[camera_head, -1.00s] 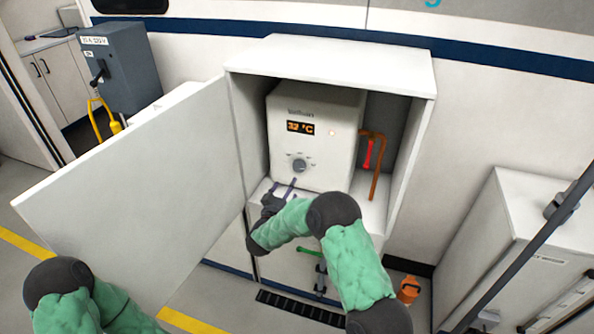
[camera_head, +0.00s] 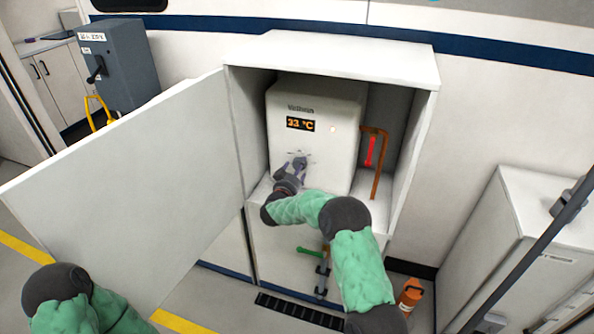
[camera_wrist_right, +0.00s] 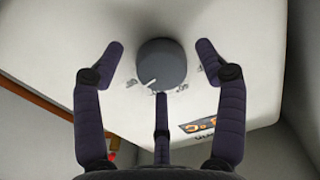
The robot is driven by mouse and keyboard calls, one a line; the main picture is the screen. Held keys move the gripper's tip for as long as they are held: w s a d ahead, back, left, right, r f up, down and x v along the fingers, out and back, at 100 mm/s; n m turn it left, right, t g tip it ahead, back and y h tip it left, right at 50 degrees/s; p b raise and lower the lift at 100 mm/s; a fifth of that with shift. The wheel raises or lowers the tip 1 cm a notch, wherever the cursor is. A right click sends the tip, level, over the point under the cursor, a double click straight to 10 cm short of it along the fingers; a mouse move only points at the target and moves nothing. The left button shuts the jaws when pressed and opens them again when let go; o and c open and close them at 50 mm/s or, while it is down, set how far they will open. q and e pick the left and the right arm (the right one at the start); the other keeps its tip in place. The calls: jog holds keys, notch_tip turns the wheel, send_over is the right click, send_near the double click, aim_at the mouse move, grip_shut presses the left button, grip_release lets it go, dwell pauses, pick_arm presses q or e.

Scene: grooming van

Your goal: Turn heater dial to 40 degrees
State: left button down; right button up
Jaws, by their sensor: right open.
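The white heater (camera_head: 335,130) stands inside the open cabinet. Its orange display (camera_head: 300,125) appears to read 33 °C, and a small light glows to its right. The grey round heater dial (camera_wrist_right: 162,64) with a white pointer mark shows in the right wrist view; in the head view my gripper mostly hides it. My right gripper (camera_head: 294,165) is open in front of the dial. In the wrist view the fingers of the right gripper (camera_wrist_right: 160,70) stand on both sides of the dial, with gaps. My left gripper is out of view; only part of that arm shows.
The cabinet door (camera_head: 130,170) stands wide open on the left. Inside, right of the heater, are a copper pipe (camera_head: 379,165) and a red handle (camera_head: 369,152). A green-handled valve (camera_head: 309,252) is below. An orange bottle (camera_head: 409,293) stands on the floor at right.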

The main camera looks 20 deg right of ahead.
jog(key=c, duration=1.1)
jog(key=shift+c, duration=0.2)
